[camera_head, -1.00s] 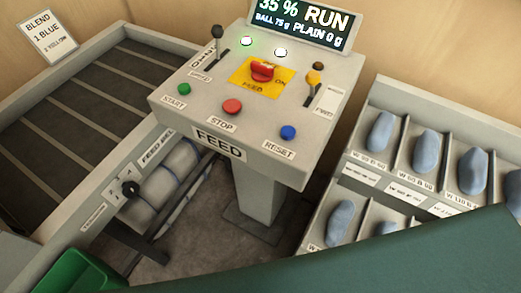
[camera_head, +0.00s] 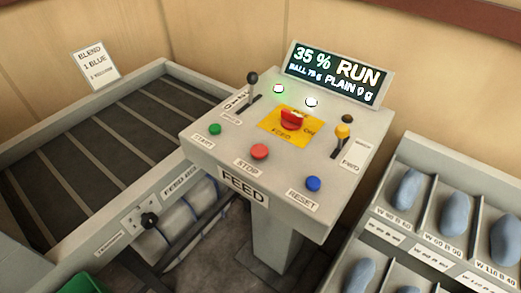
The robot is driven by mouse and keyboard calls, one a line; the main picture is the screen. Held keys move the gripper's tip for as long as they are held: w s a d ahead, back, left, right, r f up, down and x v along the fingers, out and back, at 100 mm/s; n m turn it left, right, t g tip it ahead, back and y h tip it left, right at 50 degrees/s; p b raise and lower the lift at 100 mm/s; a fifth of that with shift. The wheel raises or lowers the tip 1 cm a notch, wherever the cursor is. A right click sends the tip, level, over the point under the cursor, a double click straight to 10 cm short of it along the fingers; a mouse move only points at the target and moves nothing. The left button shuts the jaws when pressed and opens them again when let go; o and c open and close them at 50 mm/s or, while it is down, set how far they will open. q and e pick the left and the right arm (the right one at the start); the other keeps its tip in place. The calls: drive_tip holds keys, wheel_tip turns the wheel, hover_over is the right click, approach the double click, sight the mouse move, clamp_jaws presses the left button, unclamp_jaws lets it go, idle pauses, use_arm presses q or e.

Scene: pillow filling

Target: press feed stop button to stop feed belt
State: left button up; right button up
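The red STOP button (camera_head: 259,152) sits on the grey FEED panel (camera_head: 220,165), between the green START button (camera_head: 215,130) and the blue RESET button (camera_head: 313,184). The display (camera_head: 337,73) above the panel reads 35 % RUN, BALL 75 g, PLAIN 0 g. The feed belt (camera_head: 95,130) is a dark, slatted surface in a grey frame to the left. Neither of my grippers shows in the head view.
A rack (camera_head: 420,150) of blue-grey lumps stands at right. A green bin (camera_head: 82,285) shows at lower left.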

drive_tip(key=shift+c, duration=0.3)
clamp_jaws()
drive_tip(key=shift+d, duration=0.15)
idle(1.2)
